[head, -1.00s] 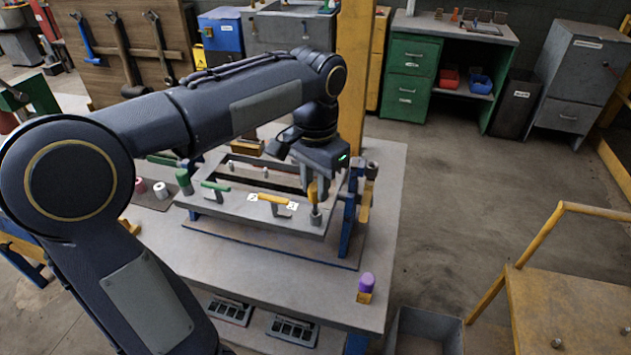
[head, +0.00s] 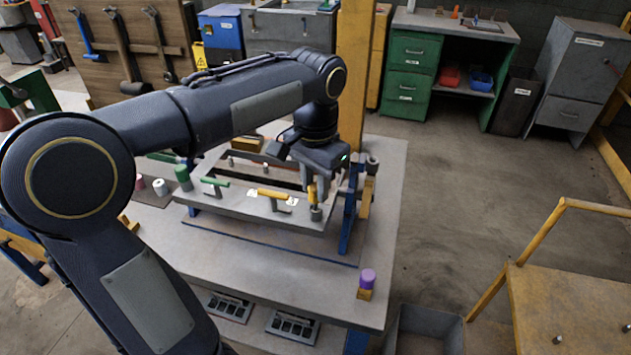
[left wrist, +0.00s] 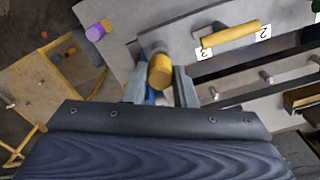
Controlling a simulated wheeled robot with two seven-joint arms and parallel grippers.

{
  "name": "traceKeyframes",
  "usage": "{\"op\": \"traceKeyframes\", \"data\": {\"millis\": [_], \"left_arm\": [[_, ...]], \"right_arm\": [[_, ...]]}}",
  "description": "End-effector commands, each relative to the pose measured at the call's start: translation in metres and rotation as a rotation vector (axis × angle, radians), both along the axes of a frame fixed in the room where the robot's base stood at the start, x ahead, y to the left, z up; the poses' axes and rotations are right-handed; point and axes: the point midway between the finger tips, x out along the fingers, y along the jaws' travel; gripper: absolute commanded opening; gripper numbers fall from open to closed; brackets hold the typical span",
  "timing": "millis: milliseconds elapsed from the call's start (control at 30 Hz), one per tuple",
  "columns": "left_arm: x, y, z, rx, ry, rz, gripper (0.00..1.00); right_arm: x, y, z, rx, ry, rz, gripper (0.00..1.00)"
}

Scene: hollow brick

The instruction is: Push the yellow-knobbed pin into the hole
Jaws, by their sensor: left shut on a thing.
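The yellow-knobbed pin (head: 312,194) stands roughly upright at the front right corner of the grey raised fixture (head: 240,207). My left gripper (head: 313,188) points down and is shut on it. In the left wrist view the yellow knob (left wrist: 160,72) shows between the two fingertips. A round grey socket (head: 316,214) lies directly below the knob. The pin's lower end and the hole are hidden, so I cannot tell how deep the pin sits. My right gripper is not in view.
A yellow handle (head: 272,194) with number labels and a green handle (head: 215,182) stand on the fixture, left of the pin. A green-knobbed piece (head: 183,177) is at its left end. A purple-capped piece (head: 367,278) stands near the table's front right corner.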

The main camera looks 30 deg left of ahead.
Motion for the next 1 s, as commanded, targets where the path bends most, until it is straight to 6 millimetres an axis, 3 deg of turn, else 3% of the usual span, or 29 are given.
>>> {"op": "traceKeyframes", "data": {"millis": [1000], "left_arm": [[0.000,0.000,-0.019,0.000,0.001,0.000,0.02]], "right_arm": [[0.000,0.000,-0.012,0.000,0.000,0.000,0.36]]}}
